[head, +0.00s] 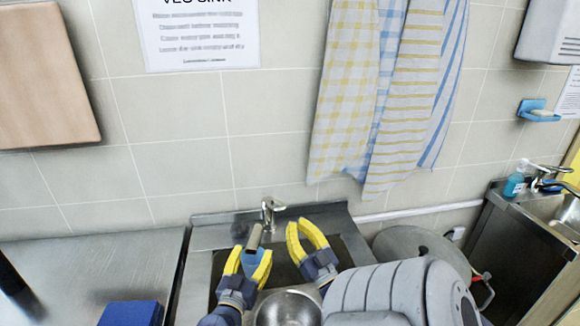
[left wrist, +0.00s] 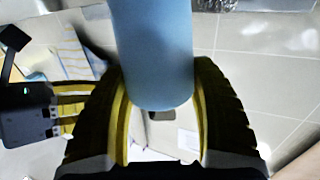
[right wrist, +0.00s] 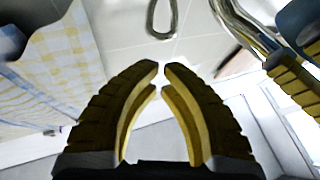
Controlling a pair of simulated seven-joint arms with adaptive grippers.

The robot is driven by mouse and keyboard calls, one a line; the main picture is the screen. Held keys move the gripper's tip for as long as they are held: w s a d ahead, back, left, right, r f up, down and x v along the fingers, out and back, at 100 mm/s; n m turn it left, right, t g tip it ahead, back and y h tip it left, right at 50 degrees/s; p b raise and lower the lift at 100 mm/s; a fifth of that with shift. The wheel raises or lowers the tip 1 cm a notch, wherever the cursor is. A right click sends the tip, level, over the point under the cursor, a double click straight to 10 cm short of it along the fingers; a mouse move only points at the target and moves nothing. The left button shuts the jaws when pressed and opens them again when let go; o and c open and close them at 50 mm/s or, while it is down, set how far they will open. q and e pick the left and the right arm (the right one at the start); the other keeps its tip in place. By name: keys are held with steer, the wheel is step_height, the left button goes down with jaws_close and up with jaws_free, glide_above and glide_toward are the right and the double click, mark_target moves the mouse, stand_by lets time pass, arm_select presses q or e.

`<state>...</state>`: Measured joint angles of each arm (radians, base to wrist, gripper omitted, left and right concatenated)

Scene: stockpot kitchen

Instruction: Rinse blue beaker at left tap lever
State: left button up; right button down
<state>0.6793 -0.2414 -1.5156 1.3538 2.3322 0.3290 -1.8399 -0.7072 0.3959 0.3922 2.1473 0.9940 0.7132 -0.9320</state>
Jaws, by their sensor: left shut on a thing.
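The blue beaker (head: 252,263) is between the yellow fingers of my left gripper (head: 251,258), over the left sink. In the left wrist view it is a blue-grey cylinder (left wrist: 155,50) with a finger on each side; its mouth does not show. The chrome tap (head: 269,213) stands at the sink's back edge. A grey-brown piece (head: 254,238) shows just above the beaker; I cannot tell if it is the spout. My right gripper (head: 298,223) is right of the tap, its tips nearly together and empty. In the right wrist view the looped tap lever (right wrist: 152,22) is beyond the tips, apart from them.
A round metal bowl (head: 288,310) sits at the front of the left sink (head: 214,238). Steel counter (head: 95,262) lies left, with a blue block (head: 131,314). A large grey lidded vessel (head: 398,240) stands right. Towels (head: 390,100) hang above. A second sink (head: 562,210) is far right.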

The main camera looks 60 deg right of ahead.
steer(key=w+d+r+n+t+y, duration=0.2)
steer(key=w+r+n+y, duration=0.4)
steer(key=r+n+y, duration=0.4)
steer(key=w+a+n+g+y, duration=0.5)
steer(key=a+n+g, duration=0.5)
steer(key=n, duration=0.5)
steer(key=s+d+f+n+g+h, duration=0.2)
steer(key=s+d+n+g+h, duration=0.15)
steer(key=s+n, duration=0.2)
steer(key=s+d+f+n+g+h, duration=0.3)
steer(key=s+d+n+g, duration=0.1)
steer(key=s+n+g, duration=0.15)
steer(key=d+x, duration=0.1)
steer(key=x, duration=0.9)
steer(key=shift+w+d+r+m, duration=0.1)
steer(key=shift+w+r, duration=0.1)
steer(key=shift+r, duration=0.4)
steer(key=shift+w+d+r+m, duration=0.1)
steer(key=shift+w+r, duration=0.1)
steer(key=shift+r, duration=0.45)
steer(key=shift+w+r+m, duration=0.1)
steer(key=shift+w+r, duration=0.1)
steer(key=shift+r, duration=0.4)
